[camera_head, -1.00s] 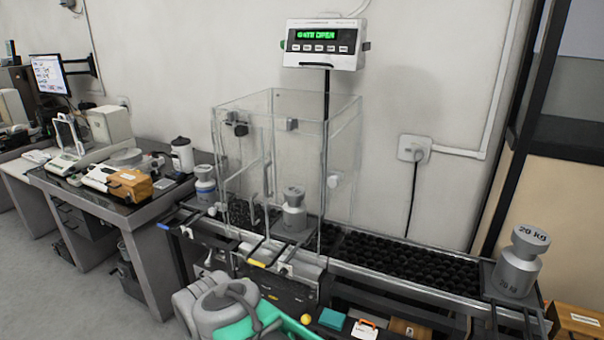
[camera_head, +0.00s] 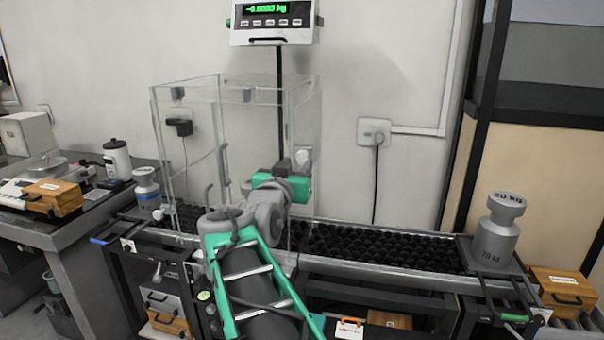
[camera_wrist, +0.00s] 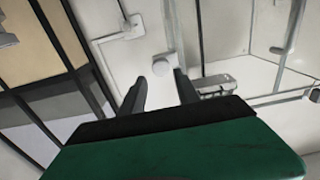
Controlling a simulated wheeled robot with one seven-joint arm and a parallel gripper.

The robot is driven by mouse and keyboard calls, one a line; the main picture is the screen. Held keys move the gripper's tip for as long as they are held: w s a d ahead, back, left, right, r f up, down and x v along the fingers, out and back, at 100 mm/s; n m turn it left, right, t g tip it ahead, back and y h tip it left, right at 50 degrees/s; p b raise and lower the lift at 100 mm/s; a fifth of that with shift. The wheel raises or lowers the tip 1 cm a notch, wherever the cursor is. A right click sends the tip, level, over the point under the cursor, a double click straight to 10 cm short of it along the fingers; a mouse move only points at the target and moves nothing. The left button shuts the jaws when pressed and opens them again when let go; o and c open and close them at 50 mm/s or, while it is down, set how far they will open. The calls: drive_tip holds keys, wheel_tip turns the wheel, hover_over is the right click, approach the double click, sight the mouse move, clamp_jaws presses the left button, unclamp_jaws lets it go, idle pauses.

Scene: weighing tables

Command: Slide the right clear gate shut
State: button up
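The clear enclosure (camera_head: 185,85) stands on the black roller conveyor. Its right clear gate (camera_head: 305,110) stands upright and spans the right side, with its lower part partly hidden by my arm. A pale round knob (camera_head: 304,158) shows on the gate. My gripper (camera_head: 284,166) is beside this gate, close to the knob. In the wrist view, my gripper (camera_wrist: 160,88) has its two dark fingers apart with nothing between them. The pale knob (camera_wrist: 160,68) appears just beyond the fingertips. I cannot tell whether anything touches. The display (camera_head: 272,10) shows a kg reading near zero.
The roller conveyor (camera_head: 370,246) is clear between the enclosure and the big weight. A wall socket (camera_head: 374,131) has a hanging cable.

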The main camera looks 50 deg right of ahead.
sight(301, 157)
drive_tip(key=x, duration=0.7)
drive_tip(key=shift+w+p, duration=0.15)
drive_tip(key=shift+p, duration=0.25)
clamp_jaws()
idle(0.8)
